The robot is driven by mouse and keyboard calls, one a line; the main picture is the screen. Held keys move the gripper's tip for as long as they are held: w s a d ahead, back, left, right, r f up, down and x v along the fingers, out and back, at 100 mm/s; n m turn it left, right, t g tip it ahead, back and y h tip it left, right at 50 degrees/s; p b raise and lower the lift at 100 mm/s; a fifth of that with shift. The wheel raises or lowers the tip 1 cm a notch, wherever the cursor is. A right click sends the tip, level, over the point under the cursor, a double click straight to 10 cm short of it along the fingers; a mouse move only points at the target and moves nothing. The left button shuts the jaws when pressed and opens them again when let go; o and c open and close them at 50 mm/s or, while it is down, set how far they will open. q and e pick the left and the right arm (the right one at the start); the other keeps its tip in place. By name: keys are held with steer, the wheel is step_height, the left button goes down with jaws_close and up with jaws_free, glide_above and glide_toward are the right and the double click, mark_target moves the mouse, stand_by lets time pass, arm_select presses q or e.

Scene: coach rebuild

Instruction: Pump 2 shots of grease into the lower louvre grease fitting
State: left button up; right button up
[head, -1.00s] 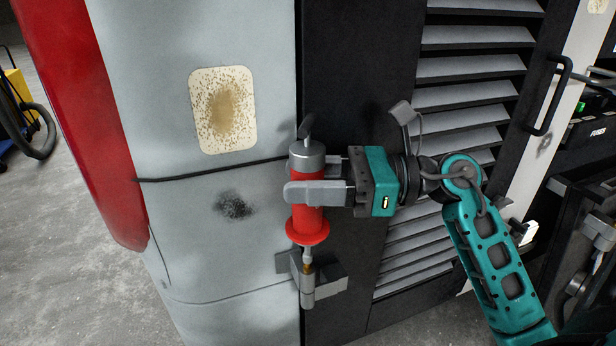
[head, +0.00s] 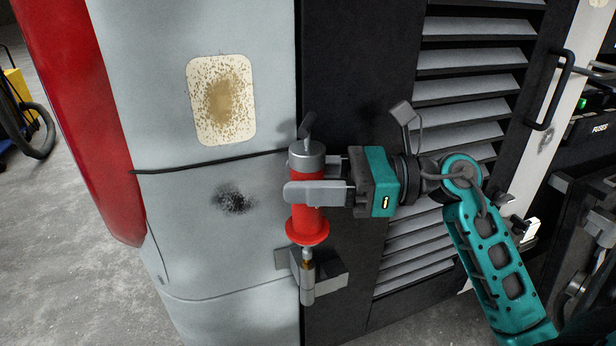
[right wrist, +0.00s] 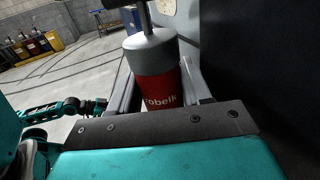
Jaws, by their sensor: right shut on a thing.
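The red grease gun (head: 307,213) has a grey cap and a dark lever (head: 307,127) on top. It is upright, with its thin nozzle (head: 307,253) pointing down. My right gripper (head: 318,190) is shut around its body, and the right wrist view shows the gun (right wrist: 158,85) between the fingers. A grey bracket (head: 326,281) with a short upright cylinder (head: 307,288) is just below the nozzle. The nozzle tip meets or overlaps the cylinder's top; I cannot tell whether it is seated on a fitting. My left gripper does not show in the head view.
Louvre slats (head: 467,118) run down the dark panel to the right. A black handle (head: 548,95) stands out beside them. The pale panel (head: 160,90) at left carries a speckled patch (head: 222,100) and a dark smudge (head: 233,200). Open concrete floor (head: 50,230) lies further left.

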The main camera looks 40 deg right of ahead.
steer(key=shift+f, duration=0.2)
steer(key=shift+r, duration=0.35)
steer(key=shift+r+p, duration=0.5)
steer(key=shift+r, duration=0.1)
stand_by(0.3)
steer(key=shift+b, duration=0.45)
stand_by(0.8)
stand_by(0.4)
